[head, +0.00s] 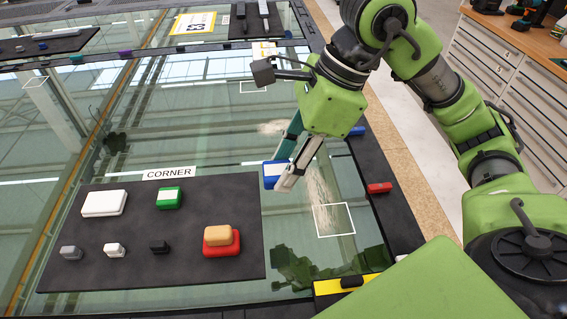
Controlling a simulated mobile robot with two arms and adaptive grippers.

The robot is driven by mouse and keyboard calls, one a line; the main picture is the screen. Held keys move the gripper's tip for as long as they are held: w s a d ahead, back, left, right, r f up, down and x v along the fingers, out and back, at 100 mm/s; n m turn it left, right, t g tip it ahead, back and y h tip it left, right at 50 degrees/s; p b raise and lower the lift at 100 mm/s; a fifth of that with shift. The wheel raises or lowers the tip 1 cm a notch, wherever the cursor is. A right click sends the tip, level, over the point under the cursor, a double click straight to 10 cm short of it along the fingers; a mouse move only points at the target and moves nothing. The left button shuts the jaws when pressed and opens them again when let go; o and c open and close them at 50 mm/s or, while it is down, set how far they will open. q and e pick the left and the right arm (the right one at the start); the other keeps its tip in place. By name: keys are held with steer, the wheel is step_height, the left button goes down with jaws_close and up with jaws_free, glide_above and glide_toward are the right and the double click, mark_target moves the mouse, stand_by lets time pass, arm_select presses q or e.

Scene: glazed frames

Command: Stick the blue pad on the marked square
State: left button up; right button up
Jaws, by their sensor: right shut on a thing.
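My right gripper (285,176) reaches in from the right over the glass pane. It is shut on the blue pad (271,178), a small blue block with a paler top, partly hidden by the fingers. The pad is just off the right end of the dark mat's far edge; I cannot tell its height above the glass. A white outlined square (318,222) is marked on the glass, below and right of the gripper, near a pale streaky patch. Another white outline (254,92) lies farther up the pane, and one more (35,88) at the far left. My left gripper is out of view.
A dark mat (130,265) labelled CORNER holds a white block (104,204), a green block (169,198), a red block with a tan one on it (221,241), and small pieces. A red piece (379,188) and blue piece (356,130) lie on the right frame.

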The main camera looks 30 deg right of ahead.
steer(key=shift+r+p, duration=0.9)
steer(key=shift+r, duration=0.45)
steer(key=shift+w, duration=0.1)
